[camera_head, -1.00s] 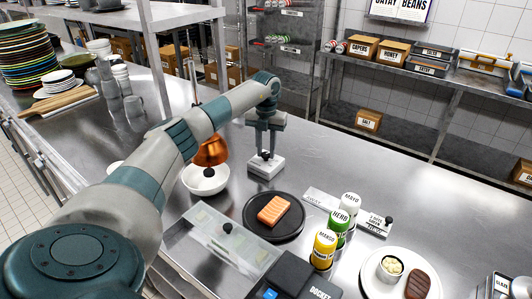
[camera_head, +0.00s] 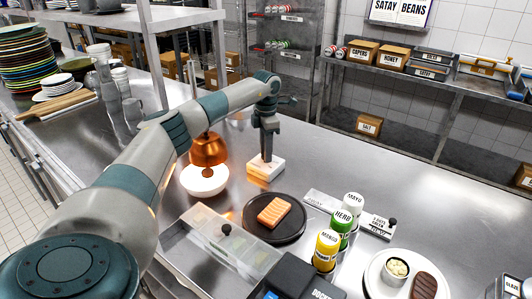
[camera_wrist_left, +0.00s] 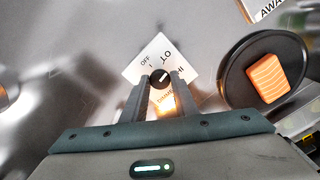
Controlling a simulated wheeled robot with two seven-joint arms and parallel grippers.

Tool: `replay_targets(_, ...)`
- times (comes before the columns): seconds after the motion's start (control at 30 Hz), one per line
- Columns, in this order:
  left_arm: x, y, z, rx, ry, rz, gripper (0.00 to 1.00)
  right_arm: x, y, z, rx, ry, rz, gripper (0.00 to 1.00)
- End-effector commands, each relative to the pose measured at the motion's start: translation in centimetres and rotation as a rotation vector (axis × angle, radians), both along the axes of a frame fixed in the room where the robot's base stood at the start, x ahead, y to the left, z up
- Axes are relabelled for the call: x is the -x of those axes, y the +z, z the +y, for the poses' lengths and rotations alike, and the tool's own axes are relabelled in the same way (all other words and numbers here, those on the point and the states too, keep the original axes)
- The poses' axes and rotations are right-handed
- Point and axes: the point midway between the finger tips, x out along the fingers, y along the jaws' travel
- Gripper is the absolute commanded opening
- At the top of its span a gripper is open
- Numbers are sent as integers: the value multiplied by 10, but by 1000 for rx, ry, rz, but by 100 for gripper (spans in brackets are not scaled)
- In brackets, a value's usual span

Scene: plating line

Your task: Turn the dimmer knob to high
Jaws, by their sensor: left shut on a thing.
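The dimmer is a small white box (camera_head: 262,172) on the steel counter, right of the white bowl. My left gripper (camera_head: 266,155) points down over the box. Its fingers (camera_wrist_left: 160,84) are shut on the knob from both sides. The copper heat lamp (camera_head: 208,150) above the bowl glows orange. My right gripper is not in view.
A white bowl (camera_head: 204,181) sits under the lamp. A dark plate (camera_head: 250,228) with a salmon piece (camera_head: 274,212) is close in front of the dimmer. Sauce bottles (camera_head: 342,226) stand to the right. A clear-lidded bin (camera_head: 200,250) lies in front. The counter behind right is clear.

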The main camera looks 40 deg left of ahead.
Motion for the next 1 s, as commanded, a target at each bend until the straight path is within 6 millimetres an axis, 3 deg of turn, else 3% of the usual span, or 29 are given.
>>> replay_targets(0.27,-1,1,1,-1,-262,-4,4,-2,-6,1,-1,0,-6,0)
replay_targets(0.6,0,1,1,-1,-548,-3,4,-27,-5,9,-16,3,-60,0)
replay_targets(1.0,-1,2,1,-2,-698,-4,4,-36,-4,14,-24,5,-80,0)
